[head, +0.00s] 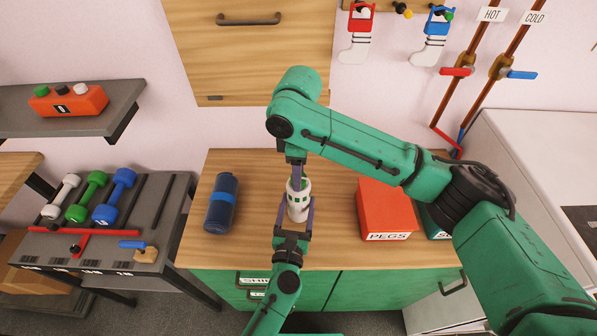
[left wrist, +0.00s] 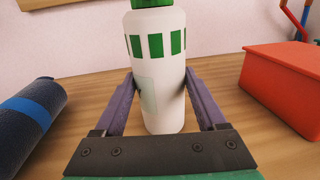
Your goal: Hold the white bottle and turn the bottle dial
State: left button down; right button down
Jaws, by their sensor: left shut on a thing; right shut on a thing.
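The white bottle (head: 298,207) stands upright on the wooden counter, with a band of green rectangles around its upper body. In the left wrist view the white bottle (left wrist: 158,85) is between the two purple fingers of my left gripper (left wrist: 163,92), which is shut on its lower body. The green dial (left wrist: 152,4) on the bottle's top shows only at its lower edge there. My left gripper (head: 294,222) comes from the front in the head view. My right gripper (head: 297,178) points down from above, shut at the bottle's top; its fingers mostly hide the dial in the head view.
A dumbbell rack (head: 170,200) is at far left. The counter between the blue and white bottles is clear.

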jog(key=shift+n, duration=1.6)
jog(key=shift+w, duration=0.1)
jog(key=shift+r, duration=0.1)
jog(key=shift+c, duration=1.8)
grip_release()
notch_tip(320, 180, up, 12)
pick_arm(q)
grip_release()
